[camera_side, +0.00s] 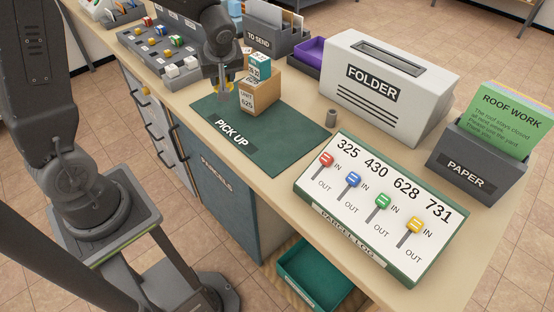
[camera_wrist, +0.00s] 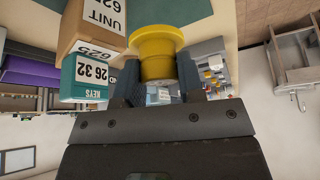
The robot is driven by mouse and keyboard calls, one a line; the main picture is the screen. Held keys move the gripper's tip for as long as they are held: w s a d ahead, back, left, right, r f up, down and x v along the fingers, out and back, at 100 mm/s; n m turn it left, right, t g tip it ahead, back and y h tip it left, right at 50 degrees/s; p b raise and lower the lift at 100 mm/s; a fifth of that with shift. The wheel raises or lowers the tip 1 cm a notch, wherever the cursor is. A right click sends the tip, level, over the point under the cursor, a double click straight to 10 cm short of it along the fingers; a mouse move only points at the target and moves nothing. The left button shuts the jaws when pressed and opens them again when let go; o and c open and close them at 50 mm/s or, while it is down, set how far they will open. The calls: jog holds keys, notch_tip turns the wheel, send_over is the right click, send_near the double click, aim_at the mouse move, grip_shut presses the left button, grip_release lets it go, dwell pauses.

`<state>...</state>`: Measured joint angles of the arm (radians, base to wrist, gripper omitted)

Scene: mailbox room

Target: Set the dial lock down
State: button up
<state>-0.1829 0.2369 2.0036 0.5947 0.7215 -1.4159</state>
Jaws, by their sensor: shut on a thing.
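The yellow dial lock (camera_wrist: 158,50) is a round, stepped piece between the fingers of my gripper (camera_wrist: 157,88) in the wrist view. My gripper is shut on it. In the side view my gripper (camera_side: 225,84) is low over the green PICK UP mat (camera_side: 290,131), left of the cardboard UNIT 625 box (camera_side: 261,97). The lock is mostly hidden there behind the fingers, with only a little yellow showing. I cannot tell whether the lock touches the mat.
A teal KEYS box (camera_side: 259,66) sits on the cardboard box, close to my gripper. A switch board (camera_side: 149,47) stands at the back left, the FOLDER box (camera_side: 388,85) at the right. The PARCEL LOG board (camera_side: 381,208) lies at the front right. The mat's front right is clear.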

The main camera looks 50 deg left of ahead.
jog(key=s+d+m, duration=0.1)
jog(key=s+d, duration=0.2)
jog(key=d, duration=0.7)
jog(key=w+d+f, duration=0.1)
jog(key=d+f, duration=0.1)
jog(key=d, duration=0.1)
jog(key=w+d+f, duration=0.1)
jog(key=d+f, duration=0.1)
jog(key=d, duration=0.2)
jog(key=w+d+f, duration=0.1)
jog(key=d+f, duration=0.2)
jog(key=shift+d, duration=0.3)
jog(key=shift+f, duration=1.9)
jog(key=shift+f, duration=0.1)
jog(key=o, duration=1)
jog(key=shift+c, duration=0.2)
